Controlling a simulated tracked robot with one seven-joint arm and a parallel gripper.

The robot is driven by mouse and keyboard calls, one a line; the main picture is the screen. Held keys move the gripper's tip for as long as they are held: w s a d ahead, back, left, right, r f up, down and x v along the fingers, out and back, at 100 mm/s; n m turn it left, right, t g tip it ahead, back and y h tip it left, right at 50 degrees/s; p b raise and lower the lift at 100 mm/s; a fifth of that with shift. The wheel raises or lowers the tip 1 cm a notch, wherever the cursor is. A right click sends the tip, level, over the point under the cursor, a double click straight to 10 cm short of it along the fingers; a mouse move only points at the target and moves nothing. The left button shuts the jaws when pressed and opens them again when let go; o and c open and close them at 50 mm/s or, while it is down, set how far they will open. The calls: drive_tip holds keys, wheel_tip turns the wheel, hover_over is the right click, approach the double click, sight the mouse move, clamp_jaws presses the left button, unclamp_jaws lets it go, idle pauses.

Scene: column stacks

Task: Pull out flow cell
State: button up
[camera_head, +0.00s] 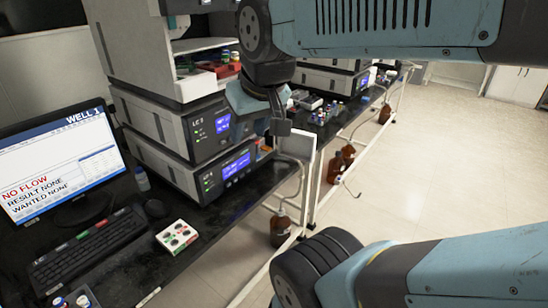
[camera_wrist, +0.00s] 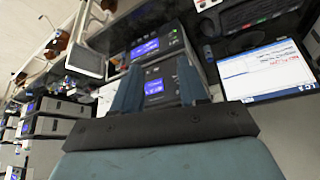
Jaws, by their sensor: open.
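My gripper (camera_head: 268,122) hangs in front of the instrument stack's right end in the head view. In the wrist view its two blue fingers (camera_wrist: 160,82) are spread apart with nothing between them. The stack has an upper unit labelled LC (camera_head: 190,124) and a lower unit (camera_head: 200,172), each with a lit blue display. In the wrist view these units (camera_wrist: 160,50) lie beyond the fingers, which partly cover them. I cannot make out a flow cell in either view. The monitor (camera_head: 58,165) reads "WELL 1", "NO FLOW", "RESULT NONE" and "WANTED NONE".
A keyboard (camera_head: 88,247), mouse (camera_head: 155,208) and white pad with coloured round buttons (camera_head: 177,237) lie on the black bench. A pale flat panel (camera_head: 298,143) stands near my gripper. Brown bottles (camera_head: 283,230) sit low beside the bench. The floor (camera_head: 430,180) is open at right.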

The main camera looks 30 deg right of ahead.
drive_tip(key=w+d+f+m+t+h, duration=0.2)
drive_tip(key=w+d+f+m, duration=0.3)
drive_tip(key=w+d, duration=0.55)
drive_tip(key=w+d+f+m+t+h, duration=0.1)
drive_tip(key=w+d+f+m+t, duration=0.1)
drive_tip(key=w+d+f, duration=0.65)
drive_tip(key=w+d+f+m+t+y, duration=0.2)
drive_tip(key=w+d+f+y, duration=0.1)
drive_tip(key=w+d+f, duration=0.3)
drive_tip(key=m+t+y, duration=0.2)
drive_tip(key=m+y, duration=0.3)
approach(258, 158)
drive_tip(key=v, duration=0.5)
drive_tip(key=shift+s+a+f, duration=0.1)
drive_tip(key=shift+f, duration=0.05)
drive_tip(key=x, duration=1.4)
drive_tip(key=shift+c, duration=0.3)
